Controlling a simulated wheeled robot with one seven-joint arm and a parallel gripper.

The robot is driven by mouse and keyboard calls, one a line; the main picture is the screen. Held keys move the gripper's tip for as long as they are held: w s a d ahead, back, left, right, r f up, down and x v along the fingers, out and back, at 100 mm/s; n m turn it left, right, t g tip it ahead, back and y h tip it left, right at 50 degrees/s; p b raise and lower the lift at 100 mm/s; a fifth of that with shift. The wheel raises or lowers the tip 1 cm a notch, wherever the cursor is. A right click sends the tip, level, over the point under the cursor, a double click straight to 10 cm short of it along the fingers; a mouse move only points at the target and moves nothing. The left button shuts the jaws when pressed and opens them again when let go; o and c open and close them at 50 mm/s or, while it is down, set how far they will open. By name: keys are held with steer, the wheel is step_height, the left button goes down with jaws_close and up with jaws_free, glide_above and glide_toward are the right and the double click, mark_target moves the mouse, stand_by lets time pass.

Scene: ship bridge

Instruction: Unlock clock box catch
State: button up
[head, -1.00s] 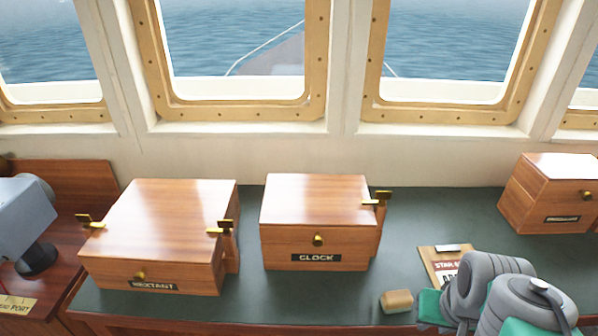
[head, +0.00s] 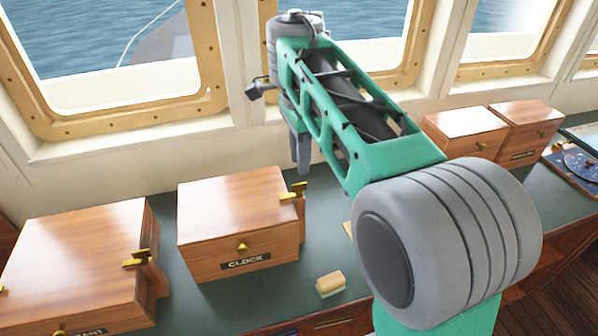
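The clock box (head: 240,218) is a closed wooden box with a black CLOCK label and a brass knob on its front, standing on the dark green counter. Its brass catch (head: 293,194) sits at the box's right side, near the top edge. My gripper (head: 301,168) hangs pointing down just behind and above the catch in the picture, at the end of my green and grey arm. Its grey fingers look close together, seen edge-on, so I cannot tell whether they are open. I cannot tell whether they touch the catch.
The sextant box (head: 80,262), with brass catches, stands left of the clock box. A small tan block (head: 330,285) lies on the counter (head: 283,285) at the front. Two more wooden boxes (head: 465,130) stand at the right back. Windows line the wall behind.

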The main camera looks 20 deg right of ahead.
mark_target(293, 191)
steer(key=shift+w+a+m, duration=0.1)
steer(key=shift+w+m, duration=0.1)
steer(key=shift+m, duration=0.2)
step_height(293, 191, down, 7)
steer(key=b, duration=0.7)
steer(key=shift+f, duration=0.1)
steer(key=shift+c, duration=0.5)
jaws_close()
